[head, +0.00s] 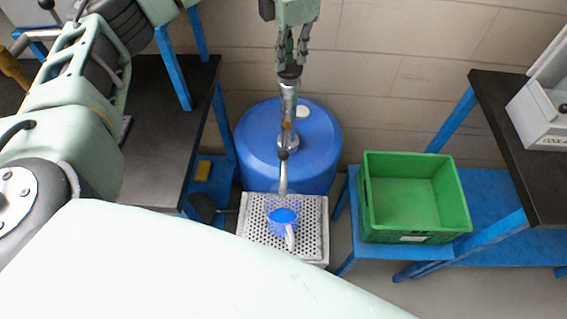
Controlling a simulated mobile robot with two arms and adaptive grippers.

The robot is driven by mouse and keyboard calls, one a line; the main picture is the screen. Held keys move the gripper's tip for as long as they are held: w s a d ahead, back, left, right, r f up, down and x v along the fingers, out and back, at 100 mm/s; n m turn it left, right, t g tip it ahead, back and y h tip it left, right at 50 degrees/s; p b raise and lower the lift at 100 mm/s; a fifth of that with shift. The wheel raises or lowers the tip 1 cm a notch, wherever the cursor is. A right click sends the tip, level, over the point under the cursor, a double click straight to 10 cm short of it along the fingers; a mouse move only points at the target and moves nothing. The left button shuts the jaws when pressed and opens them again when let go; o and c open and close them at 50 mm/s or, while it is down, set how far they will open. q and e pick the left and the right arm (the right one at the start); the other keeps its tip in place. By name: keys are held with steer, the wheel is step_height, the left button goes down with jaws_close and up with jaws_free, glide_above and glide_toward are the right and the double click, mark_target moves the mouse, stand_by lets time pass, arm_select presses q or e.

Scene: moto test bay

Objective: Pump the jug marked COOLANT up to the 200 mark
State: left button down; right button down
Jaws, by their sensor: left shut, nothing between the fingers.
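A small jug (290,238) with blue inside it stands on a perforated metal grate, under the pump's spout (283,180). I cannot read any label or scale mark on it from here. The metal pump (288,105) rises from the top of a blue drum (250,140) behind the grate. My left gripper (290,66) points down, shut and empty, directly over the dark top of the pump; its fingertips look at or very close to that top, and I cannot tell whether they touch. My right gripper is not in view.
The grate (313,235) sits in front of the drum. A green crate (410,237), which looks empty, stands on a blue stand to the right. A dark bench (165,120) is at left, another (500,110) at right with a white labelled box (535,122).

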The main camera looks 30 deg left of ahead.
arm_select(q)
step_height(320, 180, up, 8)
steer(key=p, duration=0.5)
steer(key=shift+f, duration=0.15)
stand_by(0.4)
steer(key=shift+f, duration=0.2)
stand_by(0.5)
steer(key=shift+f+b, duration=1.9)
steer(key=shift+f, duration=1.25)
steer(key=shift+f+b, duration=0.45)
steer(key=shift+f, duration=0.25)
step_height(320, 180, up, 8)
steer(key=p, duration=0.5)
steer(key=shift+p, duration=0.3)
step_height(320, 180, up, 6)
steer(key=p, duration=0.4)
